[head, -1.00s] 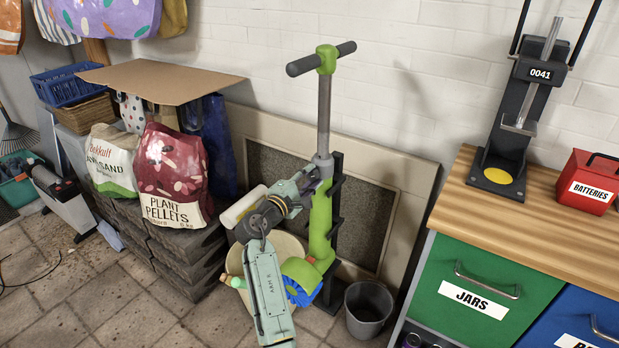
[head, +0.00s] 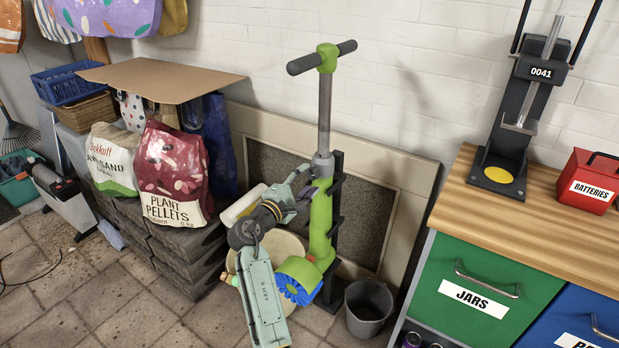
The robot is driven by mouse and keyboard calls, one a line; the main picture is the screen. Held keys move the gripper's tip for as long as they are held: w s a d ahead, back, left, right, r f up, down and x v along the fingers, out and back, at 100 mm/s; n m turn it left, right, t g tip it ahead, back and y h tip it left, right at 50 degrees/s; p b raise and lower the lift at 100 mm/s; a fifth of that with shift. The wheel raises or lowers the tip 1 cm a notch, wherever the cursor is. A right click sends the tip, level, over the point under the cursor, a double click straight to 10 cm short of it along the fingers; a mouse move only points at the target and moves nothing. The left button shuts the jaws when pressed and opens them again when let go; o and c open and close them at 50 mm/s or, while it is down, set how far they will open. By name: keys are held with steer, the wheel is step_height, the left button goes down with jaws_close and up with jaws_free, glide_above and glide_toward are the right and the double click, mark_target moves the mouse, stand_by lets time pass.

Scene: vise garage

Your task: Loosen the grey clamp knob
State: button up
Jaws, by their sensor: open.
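A green scooter (head: 320,222) stands upright against a dark stand in the head view. Its grey stem (head: 324,110) rises from a grey clamp collar (head: 322,162) to a handlebar with black grips. My gripper (head: 304,183) is open at the left side of the scooter, just below the collar, with its fingers pointing right towards the green post. The grey knob cannot be told apart from the collar and my fingers at this size. I cannot tell whether the fingers touch the scooter.
A grey bucket (head: 369,308) stands right of the scooter, and a cream tub is partly hidden behind my arm. Pellet and sand bags (head: 172,175) sit on a stack at left. A wooden-topped drawer bench (head: 480,190) is at right. A framed panel leans on the wall behind.

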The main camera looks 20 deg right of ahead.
steer(key=v, duration=0.9)
steer(key=shift+s+a, duration=0.15)
